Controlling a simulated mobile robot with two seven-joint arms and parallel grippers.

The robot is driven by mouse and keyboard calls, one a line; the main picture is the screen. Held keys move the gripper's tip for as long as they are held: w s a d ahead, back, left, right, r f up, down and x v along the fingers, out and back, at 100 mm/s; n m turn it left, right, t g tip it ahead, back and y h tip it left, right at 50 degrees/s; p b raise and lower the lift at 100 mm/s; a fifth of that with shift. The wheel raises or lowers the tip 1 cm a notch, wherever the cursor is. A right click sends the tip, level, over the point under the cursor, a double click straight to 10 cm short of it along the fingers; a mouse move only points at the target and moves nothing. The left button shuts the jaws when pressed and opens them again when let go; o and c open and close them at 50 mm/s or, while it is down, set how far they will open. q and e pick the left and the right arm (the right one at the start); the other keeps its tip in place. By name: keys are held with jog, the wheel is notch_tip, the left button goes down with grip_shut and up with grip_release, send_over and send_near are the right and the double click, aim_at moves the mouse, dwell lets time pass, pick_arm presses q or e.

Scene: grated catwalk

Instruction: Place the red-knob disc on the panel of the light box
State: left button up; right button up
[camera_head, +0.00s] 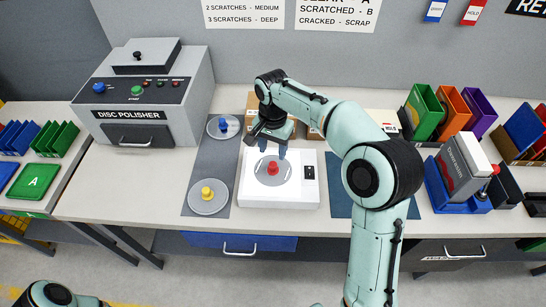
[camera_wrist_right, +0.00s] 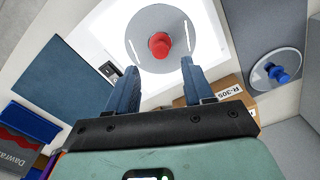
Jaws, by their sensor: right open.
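The red-knob disc (camera_head: 272,170) is a grey disc with a red knob at its centre. It lies on the white light box (camera_head: 249,196), on its lit panel, and it also shows in the right wrist view (camera_wrist_right: 144,25). My right gripper (camera_head: 272,148) is above the back part of the light box, just behind the red knob. In the right wrist view its two blue fingers (camera_wrist_right: 159,88) are apart with nothing between them, and the red knob is beyond the fingertips. Only a piece of my left arm shows at the bottom left; its gripper is out of view.
A grey mat (camera_head: 212,170) left of the light box bears a blue-knob disc (camera_head: 224,127) and a yellow-knob disc (camera_head: 208,198). The disc polisher (camera_head: 143,95) stands at the back left. Cardboard boxes are behind the light box. A dark blue mat (camera_head: 342,200) and colored bins are right.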

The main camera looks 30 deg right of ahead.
aim_at(273, 164)
jog(key=shift+r+p, duration=0.3)
jog(key=shift+r, duration=1.9)
